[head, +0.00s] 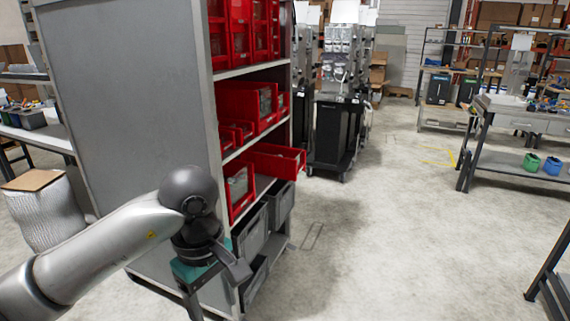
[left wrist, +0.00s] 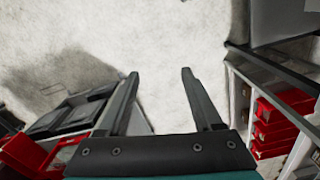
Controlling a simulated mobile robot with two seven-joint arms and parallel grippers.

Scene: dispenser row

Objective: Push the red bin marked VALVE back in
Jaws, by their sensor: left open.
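A red bin (head: 279,160) sticks out from a middle shelf of the grey rack, past the bins around it. I cannot read a VALVE marking on it. My left gripper (head: 216,288) is in front of the rack's near end, lower than this bin and apart from it. In the left wrist view my left gripper (left wrist: 159,80) has its two fingers spread, with only floor between them. Red bins show there at the lower left (left wrist: 22,150) and at the right (left wrist: 272,122); I cannot tell which is the protruding one. My right gripper is not in view.
The rack (head: 130,100) holds several other red bins (head: 245,103) above and grey bins (head: 250,232) below. A dark cart (head: 337,132) stands behind the rack. A workbench (head: 520,170) stands at the right. The floor (head: 390,250) right of the rack is clear.

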